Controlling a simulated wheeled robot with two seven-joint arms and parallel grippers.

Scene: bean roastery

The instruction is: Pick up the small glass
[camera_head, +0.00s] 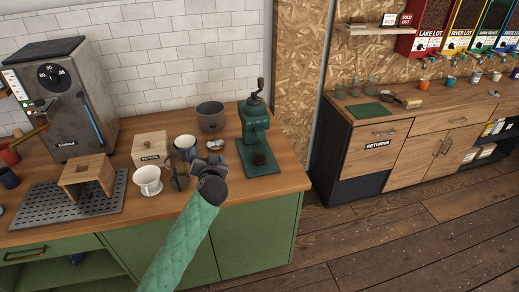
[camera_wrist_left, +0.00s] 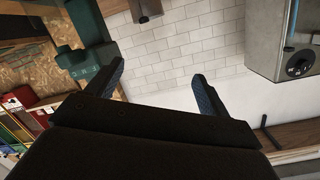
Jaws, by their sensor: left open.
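I cannot tell which is the small glass of the task. My left gripper (camera_head: 207,163) is over the left counter, well apart from those glasses, between a blue cup (camera_head: 186,147) and the green grinder (camera_head: 256,125). In the wrist view its two fingers (camera_wrist_left: 158,82) are spread with nothing between them. My right gripper is not in view.
The left counter holds a coffee machine (camera_head: 62,98), a wooden stand (camera_head: 88,177), a filter box (camera_head: 151,148), a white dripper (camera_head: 147,181) and a grey pot (camera_head: 210,116). Coloured dispensers (camera_head: 430,25) hang above the right counter (camera_head: 445,105). Open wooden floor (camera_head: 420,225) lies before it.

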